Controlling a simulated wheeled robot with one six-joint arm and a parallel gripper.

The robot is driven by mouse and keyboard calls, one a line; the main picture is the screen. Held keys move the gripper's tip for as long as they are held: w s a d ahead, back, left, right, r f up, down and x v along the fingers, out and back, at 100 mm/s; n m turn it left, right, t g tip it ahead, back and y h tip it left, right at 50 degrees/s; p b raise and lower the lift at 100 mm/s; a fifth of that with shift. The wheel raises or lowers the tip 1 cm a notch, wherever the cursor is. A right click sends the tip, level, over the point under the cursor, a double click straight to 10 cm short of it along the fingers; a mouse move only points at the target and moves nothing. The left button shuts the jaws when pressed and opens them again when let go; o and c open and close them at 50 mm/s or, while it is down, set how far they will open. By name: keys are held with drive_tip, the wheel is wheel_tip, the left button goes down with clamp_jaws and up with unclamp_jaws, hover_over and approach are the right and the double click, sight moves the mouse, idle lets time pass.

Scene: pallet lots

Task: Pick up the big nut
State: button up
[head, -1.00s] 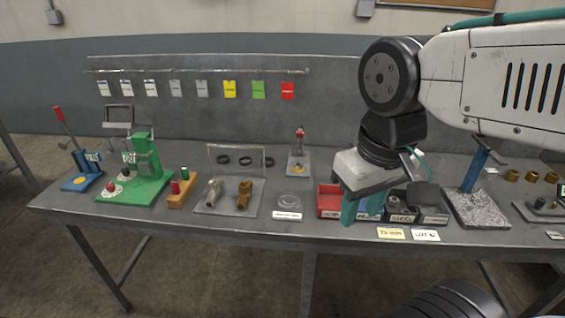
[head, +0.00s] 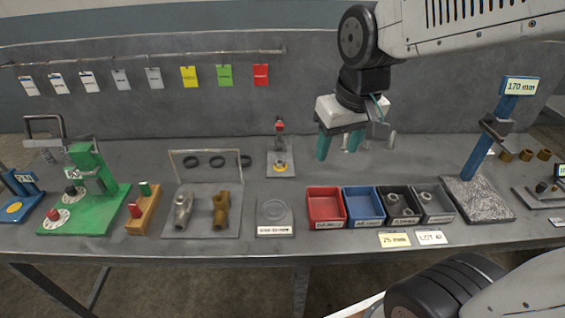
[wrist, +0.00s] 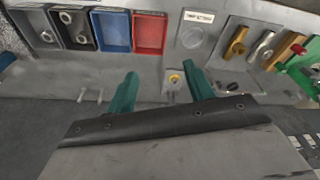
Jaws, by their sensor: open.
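Metallic nuts lie in the open black bin (head: 387,192), among them a nut (head: 407,212) at its front. Another nut (head: 426,197) lies in the grey bin (head: 447,214) to its right. I cannot tell for certain which is the big nut. In the wrist view a nut (wrist: 82,39) shows in the black bin and one (wrist: 47,36) in the grey bin. My gripper (head: 339,150) is open and empty, raised above the bench behind the bins. Its two green fingers are spread apart in the wrist view (wrist: 158,76).
An empty red bin (head: 326,210) and blue bin (head: 364,206) stand left of the black bin. A blue post stand (head: 487,150) rises close on the right. A small red-topped gauge stand (head: 280,158) stands at the back. A clear dish (head: 274,211) and fittings lie to the left.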

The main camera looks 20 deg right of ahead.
drive_tip(key=w+a+f+t, duration=0.1)
drive_tip(key=w+f, duration=0.4)
drive_tip(key=w, duration=0.3)
drive_tip(key=w+f, duration=0.4)
drive_tip(key=w, duration=0.3)
drive_tip(key=t, duration=0.1)
approach(280, 162)
drive_tip(key=x, duration=0.8)
drive_tip(key=shift+s+f, duration=0.1)
drive_tip(key=shift+f, duration=0.1)
clamp_jaws()
